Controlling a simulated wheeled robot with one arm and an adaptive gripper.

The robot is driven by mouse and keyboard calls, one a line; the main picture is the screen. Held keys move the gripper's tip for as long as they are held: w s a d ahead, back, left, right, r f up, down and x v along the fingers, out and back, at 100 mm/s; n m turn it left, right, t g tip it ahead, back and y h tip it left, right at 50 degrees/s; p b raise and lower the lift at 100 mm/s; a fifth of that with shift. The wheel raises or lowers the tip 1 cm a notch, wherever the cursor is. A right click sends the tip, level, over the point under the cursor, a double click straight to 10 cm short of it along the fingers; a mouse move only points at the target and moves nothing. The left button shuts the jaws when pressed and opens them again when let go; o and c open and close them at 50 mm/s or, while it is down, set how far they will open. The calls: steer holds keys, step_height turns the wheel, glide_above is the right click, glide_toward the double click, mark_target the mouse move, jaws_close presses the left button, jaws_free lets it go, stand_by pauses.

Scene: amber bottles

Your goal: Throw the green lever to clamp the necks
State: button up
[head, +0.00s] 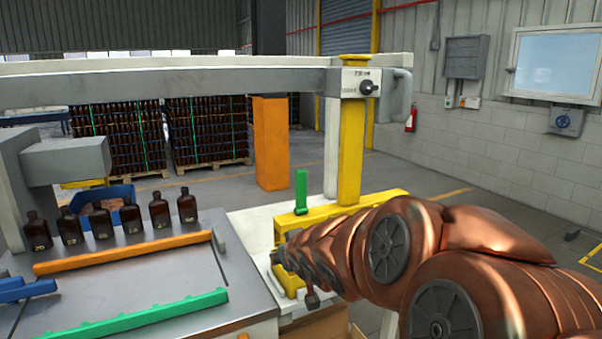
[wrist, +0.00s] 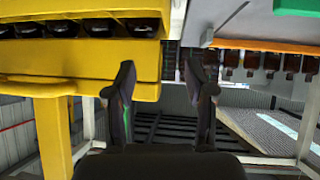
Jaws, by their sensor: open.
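The green lever (head: 301,192) stands upright at the left end of the yellow clamp bar (head: 385,206) in the head view. My copper arm reaches in from the right, in front of the clamp, and hides part of it. My gripper (wrist: 160,92) shows in the wrist view with its two dark fingers apart and nothing visible between them. A yellow beam (wrist: 75,62) with several dark round shapes along it lies beside and behind the left finger. I cannot make out the lever for certain in the wrist view. Several amber bottles (head: 160,211) stand in a row at the left.
An orange rail (head: 125,253) and a green rail (head: 130,315) lie on the grey table. A yellow post (head: 351,150) carries a grey overhead beam (head: 200,82) with a knob box (head: 361,83). A blue crate (head: 105,200) is behind the bottles.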

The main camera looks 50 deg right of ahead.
steer(key=d+r+t+h, duration=0.1)
steer(key=d+r+t, duration=0.3)
steer(key=d+r, duration=0.3)
steer(key=t+p, duration=0.1)
steer(key=t, duration=0.2)
glide_toward(302, 176)
steer(key=x, duration=0.3)
steer(key=shift+n, duration=0.3)
steer(key=shift+p+x, duration=0.65)
steer(key=shift+x, duration=3.25)
steer(key=shift+c, duration=0.4)
jaws_close()
